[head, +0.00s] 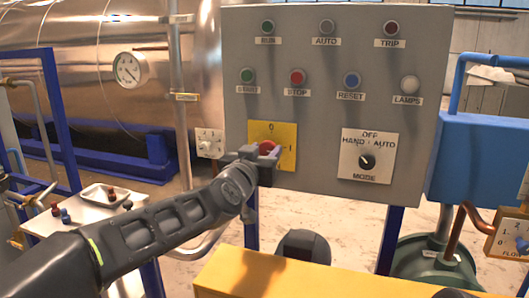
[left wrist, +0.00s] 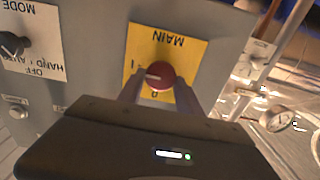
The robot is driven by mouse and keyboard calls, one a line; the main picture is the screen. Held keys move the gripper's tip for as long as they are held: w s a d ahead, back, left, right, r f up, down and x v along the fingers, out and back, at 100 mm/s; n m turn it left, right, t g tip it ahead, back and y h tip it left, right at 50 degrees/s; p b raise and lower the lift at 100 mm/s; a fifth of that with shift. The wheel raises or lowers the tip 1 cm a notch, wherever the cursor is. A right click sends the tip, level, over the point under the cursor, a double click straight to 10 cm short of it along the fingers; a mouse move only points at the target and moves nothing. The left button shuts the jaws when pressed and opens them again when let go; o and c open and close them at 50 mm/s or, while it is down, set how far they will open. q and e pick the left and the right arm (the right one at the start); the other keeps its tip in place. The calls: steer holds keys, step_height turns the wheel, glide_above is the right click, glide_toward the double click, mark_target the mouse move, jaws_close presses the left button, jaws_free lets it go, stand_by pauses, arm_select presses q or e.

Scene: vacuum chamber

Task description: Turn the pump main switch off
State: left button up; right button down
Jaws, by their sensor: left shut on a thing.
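The pump main switch is a round red knob (head: 268,148) on a yellow plate (head: 288,132) low on the left of the grey control panel. In the left wrist view the knob (left wrist: 160,75) appears upside down on its yellow plate (left wrist: 191,50), marked MAIN, 0 and I. Its white mark points toward the I. My left gripper (head: 264,158) is at the switch and hides part of the plate in the head view. In the left wrist view its fingers (left wrist: 158,90) are shut on the knob, one on each side. My right gripper is not in view.
The grey panel (head: 330,100) also carries several buttons and lamps, and the MODE selector (head: 366,160) right of the switch. A blue box (head: 480,160) stands on the right. A yellow surface (head: 260,275) lies below.

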arm_select(q)
steer(key=shift+c, duration=0.7)
steer(key=shift+n, duration=0.4)
steer(key=n, duration=0.3)
steer(key=shift+a+b, duration=0.1)
steer(key=shift+b, duration=0.2)
steer(key=n+b, duration=0.1)
steer(key=n, duration=0.4)
steer(key=shift+a+f+n, duration=0.1)
steer(key=shift+f+n, duration=0.05)
steer(key=shift+n, duration=0.15)
steer(key=n+b, duration=0.1)
steer(key=n, duration=0.3)
steer(key=n+b, duration=0.1)
steer(key=n, duration=0.3)
steer(key=shift+f+n, duration=0.1)
steer(key=shift+n, duration=0.2)
